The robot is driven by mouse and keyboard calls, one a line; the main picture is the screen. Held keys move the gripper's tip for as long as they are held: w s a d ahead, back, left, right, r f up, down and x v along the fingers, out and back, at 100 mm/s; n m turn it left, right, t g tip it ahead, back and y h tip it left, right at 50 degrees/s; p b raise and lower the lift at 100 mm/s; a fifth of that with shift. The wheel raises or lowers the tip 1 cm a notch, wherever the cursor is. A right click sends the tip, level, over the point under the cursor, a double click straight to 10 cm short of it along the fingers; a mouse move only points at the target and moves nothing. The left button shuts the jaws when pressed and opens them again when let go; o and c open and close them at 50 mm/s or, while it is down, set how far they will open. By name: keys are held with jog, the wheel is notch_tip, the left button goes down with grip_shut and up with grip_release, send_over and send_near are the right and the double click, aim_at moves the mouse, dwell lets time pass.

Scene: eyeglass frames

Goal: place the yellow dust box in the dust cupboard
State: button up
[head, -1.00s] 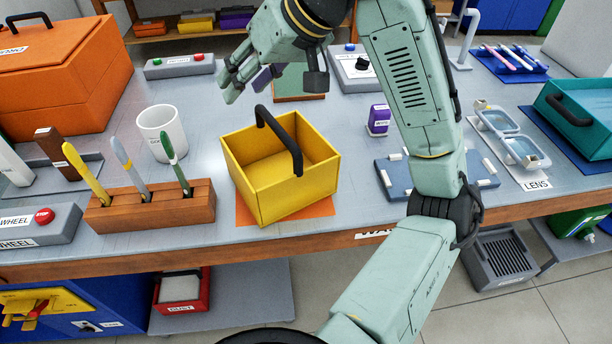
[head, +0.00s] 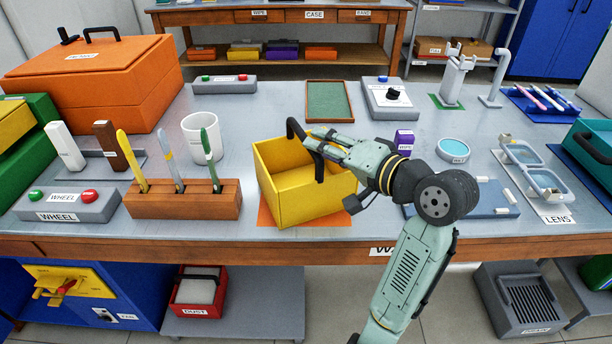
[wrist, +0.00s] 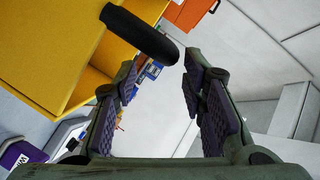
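The yellow box (head: 312,205) is an open-topped box with a black arched handle (head: 296,130), standing upright on an orange mat (head: 265,217) on the workbench. My gripper (head: 318,146) is at the handle, reaching in from the right over the box's rim. In the wrist view my gripper (wrist: 160,66) has its fingers apart, and the black handle (wrist: 140,32) lies just ahead of and partly between the fingertips. Contact cannot be told. No cupboard with a readable dust label shows. A red bin labelled DUST (head: 196,311) stands on a low shelf.
A wooden tool block (head: 180,204) and white mug (head: 199,133) stand left of the box. A purple bottle (head: 404,139) and blue tray (head: 480,203) are to the right. A blue cabinet (head: 120,285) is below left, another blue cabinet (head: 555,40) at the back right.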

aim_at(304, 134)
jog(key=x, duration=0.3)
jog(key=p+x, duration=0.1)
jog(key=x, duration=0.2)
jog(key=shift+w+a+r, duration=0.15)
jog(key=shift+w+a, duration=0.05)
jog(key=shift+a, duration=0.1)
jog(key=shift+c, duration=0.2)
grip_shut()
dwell(0.7)
